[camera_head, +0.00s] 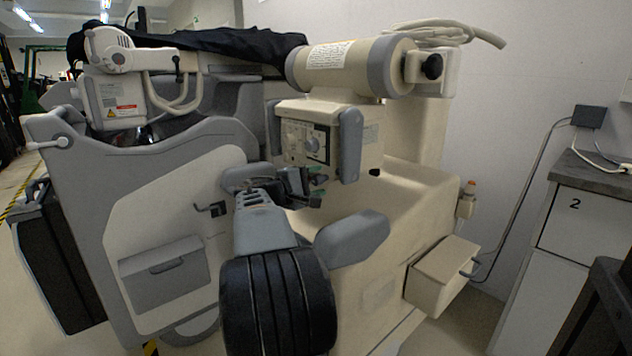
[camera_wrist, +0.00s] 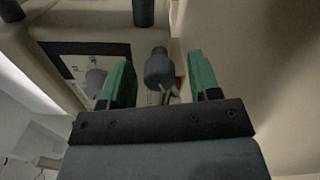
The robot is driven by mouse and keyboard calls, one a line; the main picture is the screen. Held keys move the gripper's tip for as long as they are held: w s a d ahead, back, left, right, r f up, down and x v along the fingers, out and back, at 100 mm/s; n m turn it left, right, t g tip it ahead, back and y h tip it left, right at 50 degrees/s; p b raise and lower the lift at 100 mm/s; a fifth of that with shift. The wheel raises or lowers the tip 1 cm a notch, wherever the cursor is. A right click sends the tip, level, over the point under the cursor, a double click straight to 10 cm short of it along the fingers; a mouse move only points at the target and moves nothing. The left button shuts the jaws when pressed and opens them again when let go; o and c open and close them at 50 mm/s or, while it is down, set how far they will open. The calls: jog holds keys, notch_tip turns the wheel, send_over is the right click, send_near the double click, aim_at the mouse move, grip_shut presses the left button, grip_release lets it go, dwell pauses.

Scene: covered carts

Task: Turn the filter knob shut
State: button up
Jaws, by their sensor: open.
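The control panel (camera_head: 300,142) is on the front of a beige box (camera_head: 372,130), with a round grey knob (camera_head: 312,146) on it. I cannot read its label, so I cannot tell if it is the filter knob. My gripper (camera_head: 310,186) is below the box in the head view. In the wrist view its green fingers (camera_wrist: 158,66) are open and empty, with a dark grey rounded part (camera_wrist: 157,70) seen beyond, between them.
A grey upright paddle (camera_head: 350,145) stands just right of the panel. A grey padded part (camera_head: 350,236) and a beige body (camera_head: 400,200) lie right of my arm. A beige cylinder (camera_head: 345,66) is above. A cabinet (camera_head: 590,215) stands at the right.

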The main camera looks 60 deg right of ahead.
jog(key=p+v, duration=0.3)
jog(key=v, duration=1)
jog(key=shift+a, duration=0.25)
jog(key=shift+w+r, duration=0.1)
jog(key=s+a+r+t+y+p, duration=0.1)
jog(key=a+r+t+y+p, duration=0.2)
jog(key=a+p, duration=0.7)
jog(key=s+a+r+t+y+p, duration=0.2)
jog(key=a+r+y+p, duration=0.6)
jog(key=p, duration=0.7)
jog(key=s+a+r+n+t+y+p, duration=0.1)
jog(key=a+r+t+y+p, duration=0.3)
jog(key=a+p, duration=0.8)
notch_tip(320, 180, up, 3)
jog(key=shift+s+a+f+y, duration=0.15)
jog(key=shift+s+a+y, duration=0.25)
jog(key=shift+y, duration=0.7)
